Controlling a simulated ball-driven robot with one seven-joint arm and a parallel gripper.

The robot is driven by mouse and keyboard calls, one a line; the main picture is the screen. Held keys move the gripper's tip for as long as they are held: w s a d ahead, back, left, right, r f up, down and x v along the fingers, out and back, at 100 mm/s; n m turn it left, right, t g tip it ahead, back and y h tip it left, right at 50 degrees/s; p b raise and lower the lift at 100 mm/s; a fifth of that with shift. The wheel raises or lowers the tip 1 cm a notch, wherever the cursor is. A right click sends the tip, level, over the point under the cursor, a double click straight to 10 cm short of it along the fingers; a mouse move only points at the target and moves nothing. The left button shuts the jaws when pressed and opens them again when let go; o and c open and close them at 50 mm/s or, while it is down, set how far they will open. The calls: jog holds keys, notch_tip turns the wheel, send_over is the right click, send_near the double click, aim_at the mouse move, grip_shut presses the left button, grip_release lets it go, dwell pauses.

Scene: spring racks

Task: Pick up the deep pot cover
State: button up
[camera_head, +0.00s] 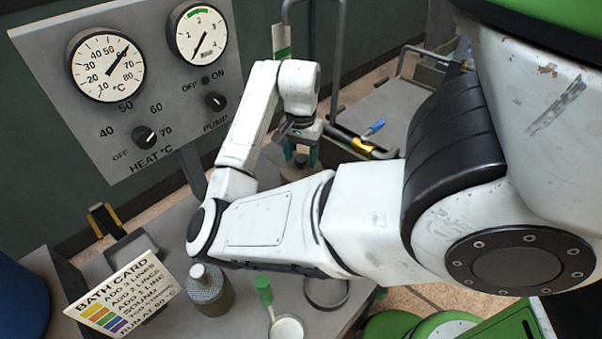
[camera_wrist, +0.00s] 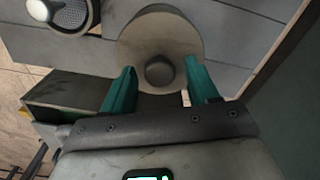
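A round beige cover (camera_wrist: 160,25) with a dark knob (camera_wrist: 159,70) at its middle shows in the wrist view; I take it as the deep pot cover. My gripper (camera_wrist: 160,68) has its two teal fingers apart, one on each side of the knob in the picture. I see a gap on both sides, and cannot tell how far the fingertips are above the cover. In the head view my gripper (camera_head: 300,158) points down beyond my forearm, and the cover is mostly or wholly hidden there.
A gauge panel (camera_head: 70,130) stands at the back left. On the bench are a bath card (camera_head: 122,297), a jar with a pale knob (camera_head: 212,298), a green-handled ladle (camera_head: 264,290) and a metal ring (camera_head: 327,305). A grey cart (camera_head: 385,108) stands right of my gripper.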

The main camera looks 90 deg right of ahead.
grip_shut()
dwell(0.3)
dwell(0.3)
